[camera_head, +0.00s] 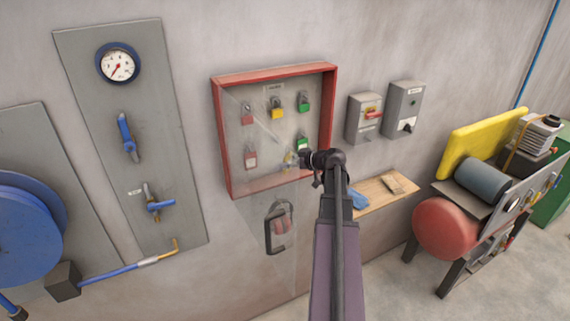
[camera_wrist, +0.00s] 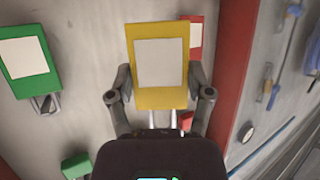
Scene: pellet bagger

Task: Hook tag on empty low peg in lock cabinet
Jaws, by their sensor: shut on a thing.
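The lock cabinet (camera_head: 328,106) is a shallow red-framed box on the wall. My gripper (camera_head: 292,161) is at its low row, and my arm covers its lower right corner. In the wrist view, my gripper (camera_wrist: 160,88) is shut on a yellow tag (camera_wrist: 160,99) with a pale label, one finger on each side. Only a small yellow patch of it (camera_head: 290,157) shows in the head view. The tag is in front of the back panel, between a low red tag (camera_head: 250,160) and a low green tag (camera_head: 302,142). The low middle peg is hidden; I cannot tell whether the tag touches it.
Red (camera_head: 247,114), yellow (camera_head: 277,108) and green (camera_head: 304,102) padlocks hang in the top row. A wooden shelf (camera_head: 375,193) with a blue cloth is below right. A black hasp-like item (camera_head: 275,235) hangs below the cabinet. Switch boxes (camera_head: 365,118) are to the right.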

